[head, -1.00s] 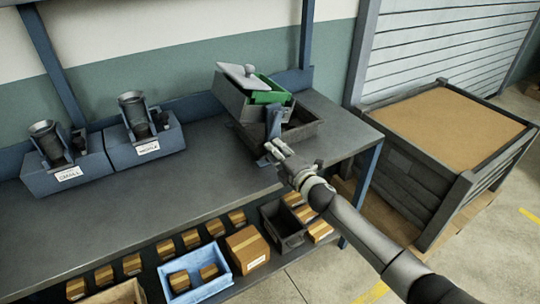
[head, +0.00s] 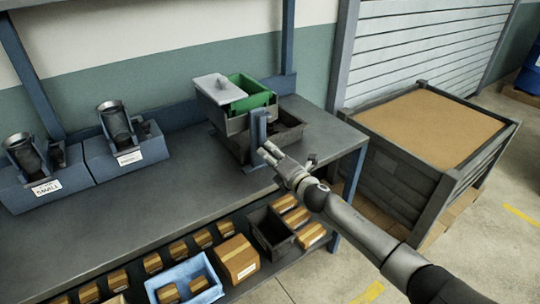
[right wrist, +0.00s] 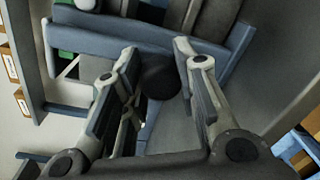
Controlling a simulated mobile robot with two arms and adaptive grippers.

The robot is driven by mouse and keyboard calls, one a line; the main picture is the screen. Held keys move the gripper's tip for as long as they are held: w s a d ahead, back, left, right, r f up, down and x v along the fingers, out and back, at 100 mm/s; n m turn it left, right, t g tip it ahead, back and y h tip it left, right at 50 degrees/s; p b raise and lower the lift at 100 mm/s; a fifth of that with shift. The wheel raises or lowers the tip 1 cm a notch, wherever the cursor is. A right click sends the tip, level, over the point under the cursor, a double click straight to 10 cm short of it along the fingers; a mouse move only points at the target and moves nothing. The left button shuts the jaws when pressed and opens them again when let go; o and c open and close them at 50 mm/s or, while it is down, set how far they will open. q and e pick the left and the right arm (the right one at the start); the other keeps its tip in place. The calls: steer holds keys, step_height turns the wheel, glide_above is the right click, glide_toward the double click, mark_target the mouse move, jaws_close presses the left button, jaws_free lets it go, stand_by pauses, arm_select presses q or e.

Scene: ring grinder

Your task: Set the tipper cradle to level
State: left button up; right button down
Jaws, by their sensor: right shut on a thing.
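The tipper cradle (head: 238,124) is a grey box on a stand at the back right of the bench. It looks level or close to it in the head view. A green bin (head: 262,97) and a pale lid (head: 219,88) sit in its top. A blue upright (head: 258,128) stands at its front. My right gripper (head: 267,154) is in front of this upright, shut on a dark round knob (right wrist: 160,75), which shows between the fingers in the right wrist view. The fingers partly hide the knob's lever. My left gripper is out of view.
Two blue holders with dark cups, one nearer (head: 47,175) and one farther (head: 125,145), stand left on the bench (head: 150,205). A lower shelf holds several cartons, a blue tray (head: 205,292) and a dark bin (head: 268,232). A large crate (head: 400,170) stands right.

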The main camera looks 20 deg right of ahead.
steer(key=shift+s+f, duration=0.1)
steer(key=shift+f, duration=0.15)
steer(key=c, duration=1.2)
jaws_free()
steer(key=shift+o, duration=0.5)
steer(key=shift+r, duration=0.15)
steer(key=v, duration=1.2)
